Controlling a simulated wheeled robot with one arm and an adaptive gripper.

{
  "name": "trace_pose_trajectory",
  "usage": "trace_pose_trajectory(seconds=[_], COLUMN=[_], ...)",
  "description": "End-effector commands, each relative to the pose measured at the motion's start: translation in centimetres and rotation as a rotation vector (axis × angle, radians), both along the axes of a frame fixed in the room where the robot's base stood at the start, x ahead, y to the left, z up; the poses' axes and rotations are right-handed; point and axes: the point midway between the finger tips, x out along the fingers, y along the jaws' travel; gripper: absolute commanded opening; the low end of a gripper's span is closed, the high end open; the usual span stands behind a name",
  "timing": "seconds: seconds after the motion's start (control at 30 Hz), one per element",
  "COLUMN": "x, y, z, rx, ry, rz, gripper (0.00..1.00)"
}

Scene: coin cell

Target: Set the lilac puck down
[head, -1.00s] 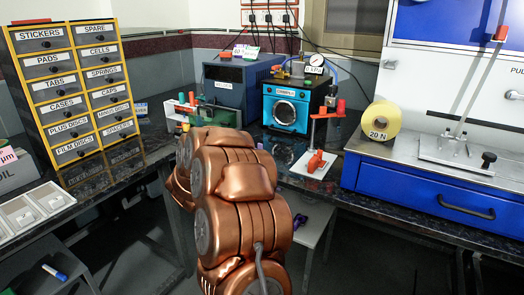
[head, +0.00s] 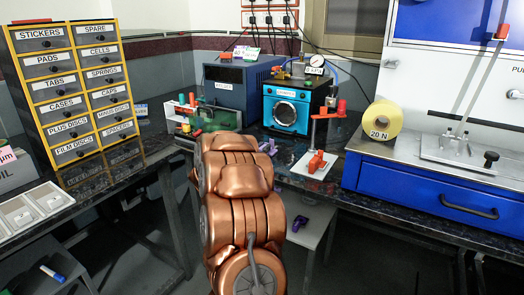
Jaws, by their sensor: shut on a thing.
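My copper-coloured arm fills the lower middle of the head view and reaches toward the bench corner. It hides my gripper and whatever the gripper has in it. I cannot make out the lilac puck for sure. Small purple shapes (head: 268,147) show just past the right side of my arm, in front of the blue-fronted machine (head: 286,112). I cannot tell whether they belong to the puck, my gripper or something else.
A red-topped stand on a white plate (head: 313,168) is right of my arm. The drawer cabinet (head: 75,95) and white tray (head: 35,208) are left. A purple object (head: 297,224) lies below the bench.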

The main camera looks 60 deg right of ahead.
Motion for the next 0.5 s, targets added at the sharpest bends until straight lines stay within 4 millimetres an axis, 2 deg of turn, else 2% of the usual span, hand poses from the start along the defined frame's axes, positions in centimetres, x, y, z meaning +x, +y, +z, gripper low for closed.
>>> trace_pose_trajectory(seconds=[0.27,0.3,0.5], x=[0.0,-0.01,-0.01], y=[0.02,0.02,0.02], z=[-0.23,-0.3,-0.28], rx=[0.001,0.001,0.001], ry=[0.0,0.0,0.0], rz=[0.0,-0.001,0.0], gripper=[0.0,0.21,0.42])
